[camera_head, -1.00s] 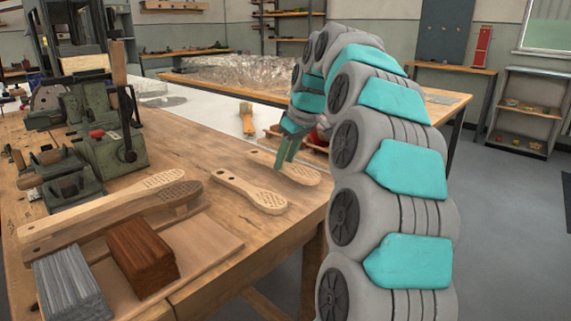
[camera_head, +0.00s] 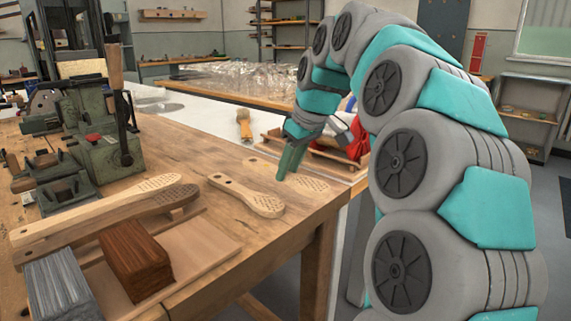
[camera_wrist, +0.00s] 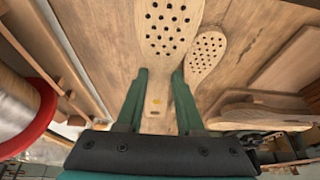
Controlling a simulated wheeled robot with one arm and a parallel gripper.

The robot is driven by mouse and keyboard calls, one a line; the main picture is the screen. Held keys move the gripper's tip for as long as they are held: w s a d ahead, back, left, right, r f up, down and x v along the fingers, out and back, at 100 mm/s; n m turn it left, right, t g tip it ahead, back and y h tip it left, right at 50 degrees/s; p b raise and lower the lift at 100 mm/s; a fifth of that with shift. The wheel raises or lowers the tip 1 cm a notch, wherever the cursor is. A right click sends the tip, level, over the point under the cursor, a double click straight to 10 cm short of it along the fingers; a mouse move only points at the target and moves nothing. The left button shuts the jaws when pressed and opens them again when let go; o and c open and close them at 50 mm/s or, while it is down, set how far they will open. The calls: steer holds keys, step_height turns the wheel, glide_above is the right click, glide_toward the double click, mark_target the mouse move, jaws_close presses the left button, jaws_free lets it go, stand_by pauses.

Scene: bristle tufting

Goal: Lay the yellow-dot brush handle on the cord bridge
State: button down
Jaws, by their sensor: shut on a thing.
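The yellow-dot brush handle (camera_wrist: 165,30) is pale wood with a perforated head. Its yellow dot shows between my jaws in the wrist view. My gripper (camera_wrist: 161,100) is shut on its narrow grip, the head pointing away from the wrist. In the head view my gripper (camera_head: 289,165) is low at the bench's right side, and the handle's head (camera_head: 311,183) shows beside the jaws. I cannot tell whether it is clear of the bench. A second perforated handle (camera_head: 250,196) lies just left; it also shows in the wrist view (camera_wrist: 207,57). I cannot identify the cord bridge for certain.
A wooden tray (camera_head: 335,165) with red items stands behind my gripper. A green machine (camera_head: 100,150) stands at left. Long wooden pieces (camera_head: 95,215), a dark brown block (camera_head: 136,262) and a grey block (camera_head: 64,288) lie at front left. A red-rimmed spool (camera_wrist: 40,115) is left in the wrist view.

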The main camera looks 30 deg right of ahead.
steer(key=s, duration=0.2)
steer(key=s+a, duration=0.1)
steer(key=s, duration=0.1)
steer(key=s+a, duration=0.1)
steer(key=s, duration=0.2)
steer(key=shift+s+a+r+b, duration=0.1)
steer(key=shift+a+r+b, duration=0.15)
steer(key=shift+r+b, duration=0.15)
